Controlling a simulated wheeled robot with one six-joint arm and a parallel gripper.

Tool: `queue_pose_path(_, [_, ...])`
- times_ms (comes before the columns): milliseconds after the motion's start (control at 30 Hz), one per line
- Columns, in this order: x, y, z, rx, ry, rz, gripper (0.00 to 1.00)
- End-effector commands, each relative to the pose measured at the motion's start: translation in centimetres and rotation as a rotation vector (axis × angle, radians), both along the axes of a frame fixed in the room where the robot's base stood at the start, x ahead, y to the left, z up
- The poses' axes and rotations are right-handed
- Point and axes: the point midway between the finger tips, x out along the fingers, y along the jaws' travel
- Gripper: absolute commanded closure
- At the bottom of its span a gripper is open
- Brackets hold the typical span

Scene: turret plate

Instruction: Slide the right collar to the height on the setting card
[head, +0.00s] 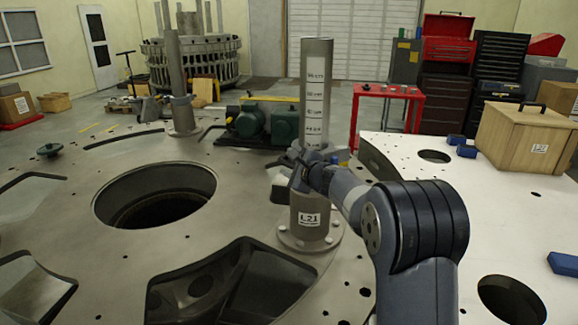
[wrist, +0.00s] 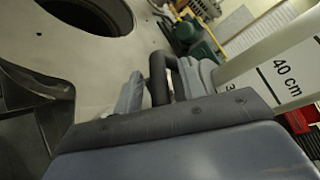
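The right post (head: 317,80) is a grey upright tube with a white height scale (head: 314,95); a small card reading L21 (head: 309,219) is on its lower part. The right collar (head: 302,153) is around this post near the scale's lower end, partly hidden by my arm. My gripper (head: 284,178) is at the front left of the post, just below the collar. In the wrist view, a dark bar handle (wrist: 158,80) stands between my gripper's two grey fingers (wrist: 163,88); I cannot tell whether they press on it. The scale there shows 40 cm (wrist: 286,77).
A left post (head: 175,75) with its own collar stands further back on the plate (head: 240,190). A large round hole (head: 155,195) and dark cut-outs lie left and in front. A wooden box (head: 522,137) and blue blocks are on the pale plate at right. Green pumps (head: 262,122) stand behind.

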Motion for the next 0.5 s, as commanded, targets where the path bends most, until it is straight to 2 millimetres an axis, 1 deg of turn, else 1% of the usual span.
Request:
queue_pose_path(133, [-1.6,-1.0,0.2,-0.001,-0.002,-0.002,0.61])
queue_pose_path(500, [-6.7,-4.1,1.6,-0.001,-0.003,-0.001,0.61])
